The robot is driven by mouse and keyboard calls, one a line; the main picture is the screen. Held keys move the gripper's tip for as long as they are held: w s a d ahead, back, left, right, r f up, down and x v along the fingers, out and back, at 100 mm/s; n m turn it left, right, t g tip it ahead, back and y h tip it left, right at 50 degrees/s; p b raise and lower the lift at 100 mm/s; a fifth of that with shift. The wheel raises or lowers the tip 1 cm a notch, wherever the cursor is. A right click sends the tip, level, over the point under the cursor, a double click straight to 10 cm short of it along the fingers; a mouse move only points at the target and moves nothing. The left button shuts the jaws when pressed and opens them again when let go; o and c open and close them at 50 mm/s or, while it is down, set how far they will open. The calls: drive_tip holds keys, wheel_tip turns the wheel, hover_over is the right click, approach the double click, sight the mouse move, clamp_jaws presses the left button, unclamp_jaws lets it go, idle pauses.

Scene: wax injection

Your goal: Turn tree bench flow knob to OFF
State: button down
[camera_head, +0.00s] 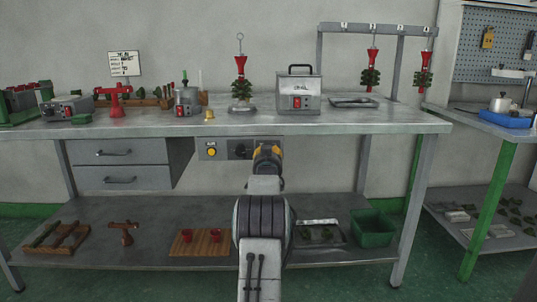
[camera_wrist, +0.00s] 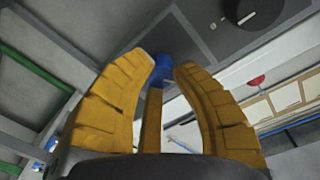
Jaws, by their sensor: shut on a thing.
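My gripper (camera_head: 267,153) is at the grey control panel (camera_head: 221,155) under the front edge of the bench, covering the panel's right part. In the wrist view my two yellow fingers (camera_wrist: 166,72) are closed around a small blue knob (camera_wrist: 160,66) on the panel face. Only part of the blue knob shows between the fingertips, so its pointer and setting are hidden. A black round knob (camera_head: 240,150) sits just left of my gripper; a dark round knob also shows in the wrist view (camera_wrist: 250,10). No flow or OFF label is readable.
A yellow button (camera_head: 211,152) is at the panel's left. Drawers (camera_head: 120,165) hang further left. The bench top (camera_head: 350,122) above carries several tools and a boxy unit (camera_head: 300,92). The lower shelf (camera_head: 165,215) holds trays and a green bin (camera_head: 373,228).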

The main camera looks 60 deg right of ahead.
drive_tip(key=shift+w+n, duration=0.1)
drive_tip(key=shift+n, duration=0.8)
drive_tip(key=shift+a, duration=0.1)
drive_tip(key=c, duration=1)
unclamp_jaws()
drive_tip(key=shift+o, duration=0.2)
drive_tip(key=v, duration=1.2)
